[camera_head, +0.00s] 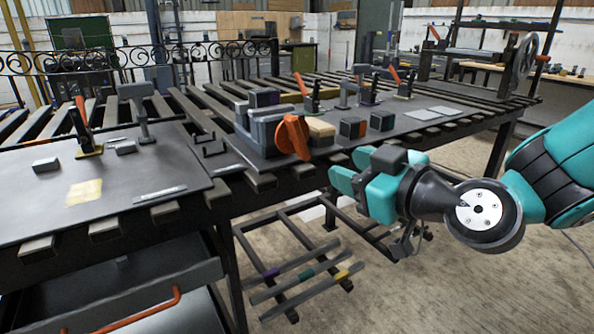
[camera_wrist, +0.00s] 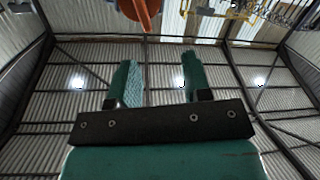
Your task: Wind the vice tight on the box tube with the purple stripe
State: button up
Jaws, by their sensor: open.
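The grey vice (camera_head: 262,133) stands on the dark plate at the middle of the slatted bench. Its orange winding handle (camera_head: 292,137) faces the front right; an orange part, likely this handle, shows at the top of the wrist view (camera_wrist: 142,10).
Dark blocks with an orange stripe (camera_head: 352,127) and a green stripe (camera_head: 382,121) stand right of the vice, beside a tan block (camera_head: 320,132). Orange-handled clamps (camera_head: 83,130) stand on the bench. A low rack (camera_head: 305,273) has purple, teal and yellow bands.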

aim_at(301, 137)
jog(key=w+a+p, duration=0.2)
jog(key=w+p, duration=0.1)
jog(key=w, duration=0.2)
jog(key=w+a+t+p, duration=0.1)
jog(key=w+a+p, duration=0.2)
jog(key=w, duration=0.2)
jog(key=w+a+f+t+p, duration=0.1)
jog(key=w+a+p, duration=0.2)
jog(key=w+p, duration=0.1)
jog(key=shift+w+a+h, duration=0.1)
jog(key=shift+w+h, duration=0.3)
jog(key=shift+w, duration=0.15)
jog(key=shift+w+a, duration=0.25)
jog(key=shift+w, duration=0.15)
jog(key=shift+m, duration=0.3)
grip_shut()
